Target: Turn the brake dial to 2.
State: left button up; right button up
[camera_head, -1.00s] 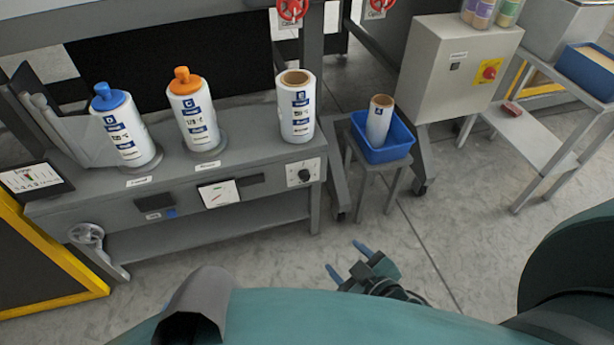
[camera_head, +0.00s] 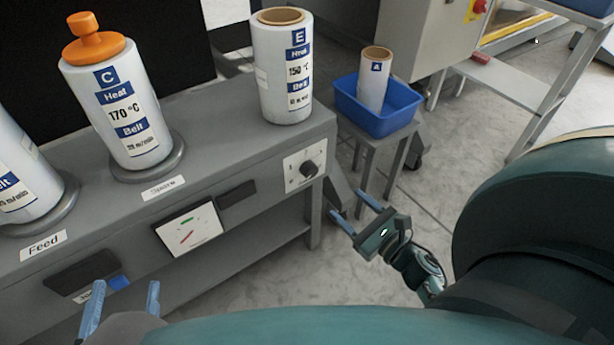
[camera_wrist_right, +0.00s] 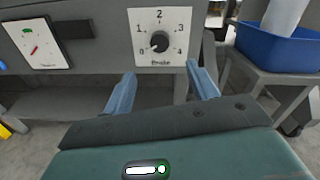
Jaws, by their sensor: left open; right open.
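The brake dial is a black knob (camera_head: 309,169) on a white plate at the right end of the grey machine's front. In the right wrist view the knob (camera_wrist_right: 159,42) sits above a "Brake" label, with 1, 2, 3 and 4 around it and 2 at the top. A pale mark on the knob seems to point to the lower left, away from 2. My right gripper (camera_head: 348,204) is open and empty, apart from the dial, to its lower right. In the right wrist view its fingers (camera_wrist_right: 161,75) are below the plate. My left gripper (camera_head: 127,290) is open at the lower left.
White rolls stand on the machine's top, one with an orange cap (camera_head: 95,42) and one labelled E (camera_head: 284,75). A gauge (camera_head: 188,230) is left of the dial. A blue bin (camera_head: 348,102) with a roll sits on a stool to the right. Floor in front is clear.

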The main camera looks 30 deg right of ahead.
aim_at(313, 173)
jog(key=w, duration=0.4)
jog(key=w+a, duration=0.1)
jog(key=w, duration=0.3)
jog(key=w+b, duration=0.1)
jog(key=w, duration=0.3)
jog(key=shift+w+a+r, duration=0.1)
jog(key=shift+w+a, duration=0.15)
jog(key=shift+a, duration=0.1)
pick_arm(q)
jog(key=shift+d, duration=0.1)
pick_arm(e)
jog(key=c, duration=1)
pick_arm(q)
jog(key=shift+r, duration=0.1)
